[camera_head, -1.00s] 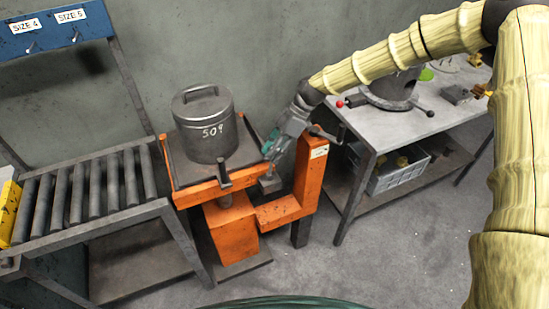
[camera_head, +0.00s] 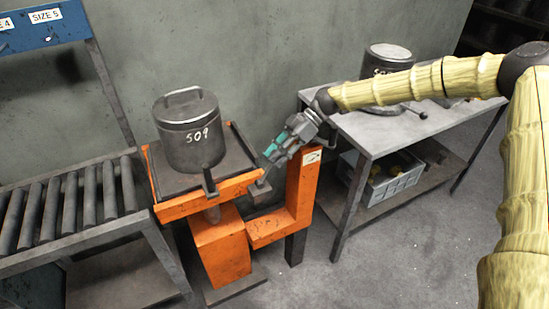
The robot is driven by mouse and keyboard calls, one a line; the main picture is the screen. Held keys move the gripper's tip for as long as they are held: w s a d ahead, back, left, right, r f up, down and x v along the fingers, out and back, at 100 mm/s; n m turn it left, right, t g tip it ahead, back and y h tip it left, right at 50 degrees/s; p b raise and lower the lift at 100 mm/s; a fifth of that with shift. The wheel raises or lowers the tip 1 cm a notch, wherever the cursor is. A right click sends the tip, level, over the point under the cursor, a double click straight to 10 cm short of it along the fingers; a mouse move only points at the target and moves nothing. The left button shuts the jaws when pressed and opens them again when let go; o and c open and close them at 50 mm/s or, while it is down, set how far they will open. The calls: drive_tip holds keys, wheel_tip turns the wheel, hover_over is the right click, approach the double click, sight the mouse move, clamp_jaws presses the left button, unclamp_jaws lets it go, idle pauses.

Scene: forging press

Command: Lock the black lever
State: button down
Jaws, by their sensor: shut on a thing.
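An orange press frame (camera_head: 222,194) with a dark top plate carries a lidded grey pot marked 509. My gripper (camera_head: 267,162), with teal pads, reaches down from the right to the right front corner of this frame. It is shut on a dark part there that looks like the black lever (camera_head: 261,181). The fingers hide much of the lever, and its exact position is hard to tell. A dark block shows below the fingertips. Another short black upright (camera_head: 208,181) stands at the front edge of the plate, apart from my gripper.
The pot (camera_head: 190,134) stands close left of my gripper. An orange post (camera_head: 302,188) rises just right of it. A roller conveyor (camera_head: 72,200) is at the left. A grey table (camera_head: 385,132) with a crate (camera_head: 378,184) below is at the right.

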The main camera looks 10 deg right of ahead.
drive_tip(key=shift+d+f, duration=0.15)
drive_tip(key=shift+f, duration=0.1)
drive_tip(key=c, duration=1.4)
unclamp_jaws()
drive_tip(key=o, duration=0.3)
drive_tip(key=shift+d, duration=0.15)
drive_tip(key=shift+a+r, duration=0.15)
drive_tip(key=shift+a, duration=0.05)
wheel_tip(320, 180, up, 10)
drive_tip(key=shift+d+f, duration=0.1)
